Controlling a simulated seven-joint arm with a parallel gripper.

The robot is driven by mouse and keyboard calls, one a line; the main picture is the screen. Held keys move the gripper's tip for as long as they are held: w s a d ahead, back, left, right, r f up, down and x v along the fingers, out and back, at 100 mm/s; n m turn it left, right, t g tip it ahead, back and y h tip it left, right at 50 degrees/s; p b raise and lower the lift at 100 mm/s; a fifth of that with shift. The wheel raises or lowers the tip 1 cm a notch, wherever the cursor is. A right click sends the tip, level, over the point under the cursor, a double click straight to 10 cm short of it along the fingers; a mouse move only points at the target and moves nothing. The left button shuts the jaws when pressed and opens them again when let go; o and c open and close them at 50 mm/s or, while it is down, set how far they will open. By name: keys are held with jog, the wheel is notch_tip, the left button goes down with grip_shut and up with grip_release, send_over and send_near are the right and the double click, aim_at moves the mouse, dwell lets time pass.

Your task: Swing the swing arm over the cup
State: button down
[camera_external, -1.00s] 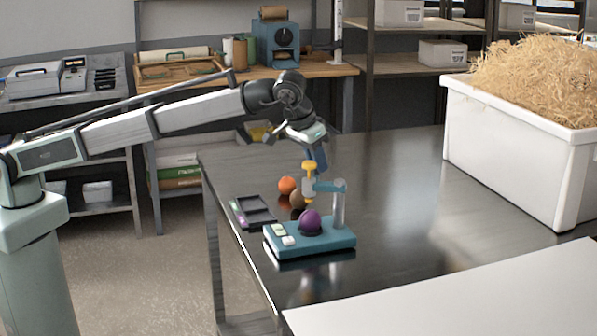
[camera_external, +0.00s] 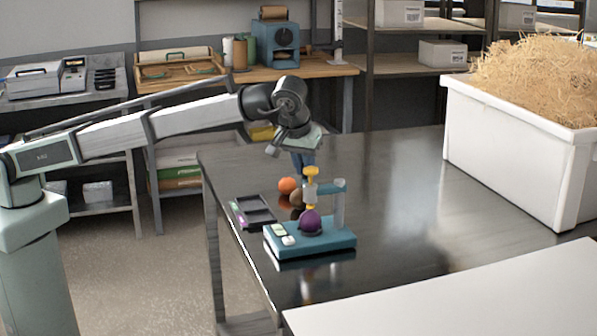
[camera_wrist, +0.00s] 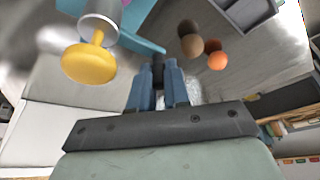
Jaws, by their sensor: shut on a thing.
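The teal press base (camera_external: 330,241) stands on the dark table. Its post (camera_external: 340,208) carries a teal swing arm (camera_external: 327,187) with a grey plunger and a yellow knob (camera_external: 312,172) at its free end. A purple ball (camera_external: 311,221) sits in the cup, and the plunger stands above it in the external view. My gripper (camera_external: 304,166) points down behind the knob, its tips partly hidden. In the wrist view my gripper (camera_wrist: 157,68) is closed, its tips by the teal swing arm (camera_wrist: 130,30); the contact is hard to make out. The yellow knob (camera_wrist: 88,63) is left of them.
An orange ball (camera_external: 287,185) and a brown ball (camera_external: 296,199) lie behind the base. A dark tray (camera_external: 240,213) lies left of it. A white bin of straw (camera_external: 510,165) stands at the right. The table between base and bin is clear.

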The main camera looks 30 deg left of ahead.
jog(key=shift+s, duration=0.1)
jog(key=c, duration=1.1)
grip_release()
jog(key=v, duration=1.3)
jog(key=shift+r, duration=0.4)
